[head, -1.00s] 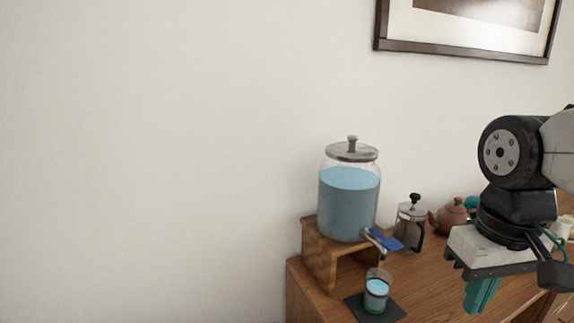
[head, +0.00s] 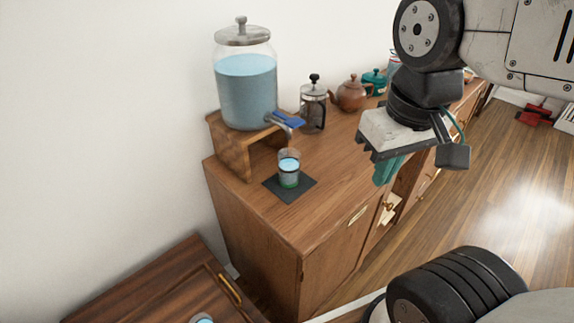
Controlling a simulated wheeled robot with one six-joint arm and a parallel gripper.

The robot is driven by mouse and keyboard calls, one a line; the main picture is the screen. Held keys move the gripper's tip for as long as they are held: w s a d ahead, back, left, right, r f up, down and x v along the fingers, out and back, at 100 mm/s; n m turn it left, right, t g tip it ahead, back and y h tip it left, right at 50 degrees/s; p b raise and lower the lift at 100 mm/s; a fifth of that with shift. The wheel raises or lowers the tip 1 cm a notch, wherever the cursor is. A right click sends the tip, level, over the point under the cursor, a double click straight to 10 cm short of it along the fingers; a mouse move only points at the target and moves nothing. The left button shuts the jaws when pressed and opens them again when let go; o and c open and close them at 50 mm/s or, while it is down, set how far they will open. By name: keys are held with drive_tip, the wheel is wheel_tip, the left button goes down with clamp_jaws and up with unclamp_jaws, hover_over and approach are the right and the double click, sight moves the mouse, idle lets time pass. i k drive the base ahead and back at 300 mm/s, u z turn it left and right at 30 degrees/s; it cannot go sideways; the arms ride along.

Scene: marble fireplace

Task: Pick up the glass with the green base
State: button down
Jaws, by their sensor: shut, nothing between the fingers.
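The glass with the green base (head: 289,169) stands upright on a dark square mat (head: 302,188) on the wooden cabinet top. It holds light blue liquid. My gripper (head: 386,172), with teal fingers, is to the right of the glass and apart from it. The fingers point down and are shut, with nothing held. Part of the fingers is hidden behind the gripper body.
A glass dispenser (head: 246,85) of blue liquid with a blue tap stands on a wooden stand (head: 232,150) behind the glass. A French press (head: 313,106) and brown teapot (head: 350,94) stand further right. A lower dark wooden cabinet (head: 150,288) is at bottom left.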

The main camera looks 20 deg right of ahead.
sight(289, 159)
drive_tip(key=u, duration=1.65)
drive_tip(key=k, duration=1.3)
drive_tip(key=z, duration=1.45)
drive_tip(key=i, duration=1)
